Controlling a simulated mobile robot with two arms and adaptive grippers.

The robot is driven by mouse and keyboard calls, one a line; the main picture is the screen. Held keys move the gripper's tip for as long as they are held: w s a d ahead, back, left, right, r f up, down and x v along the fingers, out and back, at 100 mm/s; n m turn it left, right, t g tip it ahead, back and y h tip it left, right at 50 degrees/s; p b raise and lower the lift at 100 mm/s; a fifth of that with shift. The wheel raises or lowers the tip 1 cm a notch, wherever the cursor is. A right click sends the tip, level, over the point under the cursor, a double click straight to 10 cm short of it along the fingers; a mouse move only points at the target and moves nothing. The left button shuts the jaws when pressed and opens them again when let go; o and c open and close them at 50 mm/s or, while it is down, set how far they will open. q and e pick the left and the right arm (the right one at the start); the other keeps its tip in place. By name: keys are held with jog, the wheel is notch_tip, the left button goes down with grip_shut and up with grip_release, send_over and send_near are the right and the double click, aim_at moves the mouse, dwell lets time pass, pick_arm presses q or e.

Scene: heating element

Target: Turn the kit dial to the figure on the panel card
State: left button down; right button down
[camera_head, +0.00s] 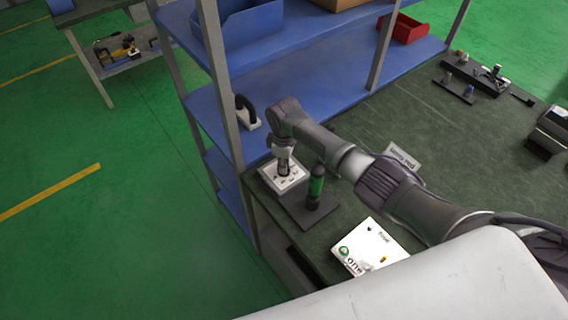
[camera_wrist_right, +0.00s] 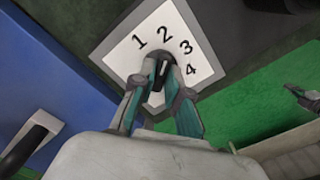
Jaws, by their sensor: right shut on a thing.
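The kit dial (camera_wrist_right: 161,70) is a black knob on a white plate (camera_wrist_right: 122,55) printed 1, 2, 3, 4, in a dark frame. Its white mark appears to point up toward the 2. My right gripper (camera_wrist_right: 163,82) is shut on the dial from above, its teal pads on either side. In the head view the plate (camera_head: 272,182) sits at the bench's left corner, under the right gripper (camera_head: 284,172). A white panel card (camera_head: 365,247) lies nearer, with a green round mark and a word that reads like "one". My left gripper is out of view.
A green-and-black cylinder (camera_head: 316,187) stands on a dark pad beside the dial plate. A blue shelf rack (camera_head: 300,65) rises behind. A small label card (camera_head: 403,156) and dark fixtures (camera_head: 490,80) are on the bench (camera_head: 440,135). A black handle (camera_head: 243,108) is on the shelf.

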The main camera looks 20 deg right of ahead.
jog(key=shift+n, duration=0.8)
jog(key=c, duration=1.2)
grip_release()
jog(key=shift+o, duration=0.2)
notch_tip(320, 180, up, 12)
